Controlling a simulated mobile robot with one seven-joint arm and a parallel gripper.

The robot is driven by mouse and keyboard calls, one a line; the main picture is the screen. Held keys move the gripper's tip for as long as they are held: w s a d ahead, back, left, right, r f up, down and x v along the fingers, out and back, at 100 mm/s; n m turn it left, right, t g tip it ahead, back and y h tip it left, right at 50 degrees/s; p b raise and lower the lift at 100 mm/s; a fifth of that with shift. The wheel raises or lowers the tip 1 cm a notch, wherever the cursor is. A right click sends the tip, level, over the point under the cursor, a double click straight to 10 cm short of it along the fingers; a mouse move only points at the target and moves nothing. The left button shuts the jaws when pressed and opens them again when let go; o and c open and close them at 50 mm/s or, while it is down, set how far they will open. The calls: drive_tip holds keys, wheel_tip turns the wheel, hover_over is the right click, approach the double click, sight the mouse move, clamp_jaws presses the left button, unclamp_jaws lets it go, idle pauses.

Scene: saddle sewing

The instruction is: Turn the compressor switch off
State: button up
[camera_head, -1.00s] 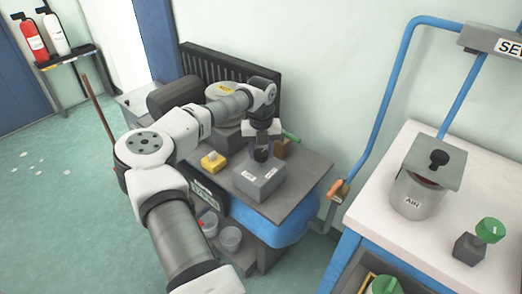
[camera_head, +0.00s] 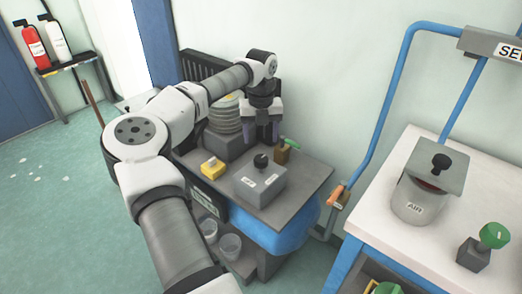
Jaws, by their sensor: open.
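The compressor switch is a grey box (camera_head: 259,187) with a black round knob (camera_head: 261,160) on top and two small white labels. It sits on the grey top of the compressor bench. The label text is too small to read, and I cannot tell which way the knob is set. My gripper (camera_head: 264,134) points down, open and empty, above and behind the switch box. Its fingers are apart from the knob, which is in clear view.
A yellow block (camera_head: 212,169) sits left of the box. A white table (camera_head: 400,240) on the right holds a pot labelled AIR (camera_head: 420,200) and a green knob (camera_head: 494,236). A blue pipe runs along the wall.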

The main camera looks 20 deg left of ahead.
wheel_tip(320, 180, up, 5)
drive_tip(key=shift+r, duration=0.15)
idle(0.4)
